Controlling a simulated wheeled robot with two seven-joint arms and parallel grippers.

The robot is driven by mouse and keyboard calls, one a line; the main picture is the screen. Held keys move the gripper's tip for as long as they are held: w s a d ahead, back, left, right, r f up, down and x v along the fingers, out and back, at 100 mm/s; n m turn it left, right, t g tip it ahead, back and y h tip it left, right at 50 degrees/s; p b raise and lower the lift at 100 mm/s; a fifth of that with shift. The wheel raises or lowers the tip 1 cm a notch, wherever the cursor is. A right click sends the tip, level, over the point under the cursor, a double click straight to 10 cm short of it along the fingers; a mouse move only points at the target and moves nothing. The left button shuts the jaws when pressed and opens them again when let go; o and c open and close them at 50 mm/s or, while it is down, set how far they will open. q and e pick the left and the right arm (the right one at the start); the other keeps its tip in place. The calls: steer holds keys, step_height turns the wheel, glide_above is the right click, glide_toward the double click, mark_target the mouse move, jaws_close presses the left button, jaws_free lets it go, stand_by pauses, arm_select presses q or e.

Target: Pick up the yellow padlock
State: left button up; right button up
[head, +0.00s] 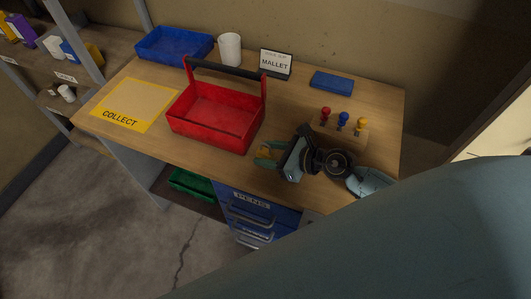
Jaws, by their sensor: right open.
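My right gripper (264,154) reaches in from the right, low over the front part of the wooden workbench (190,143). Its jaws are open and point left, just below and right of the red tool carrier. A small yellow-orange patch (264,151) shows between the greenish fingertips. It may be the yellow padlock, but it is too small and too covered to be sure, and contact cannot be told. My left gripper is not in view.
The red carrier (211,115) with a dark handle stands close to my gripper. A wooden block (340,137) holds red, blue and yellow-topped items. Behind are a blue tray (174,45), white cup (230,49), MALLET sign (275,64) and blue box (332,81). The COLLECT mat (125,103) is empty.

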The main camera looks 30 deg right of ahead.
mark_target(259, 151)
steer(key=x, duration=0.3)
steer(key=shift+w+f, duration=0.2)
steer(key=shift+c, duration=0.2)
jaws_close()
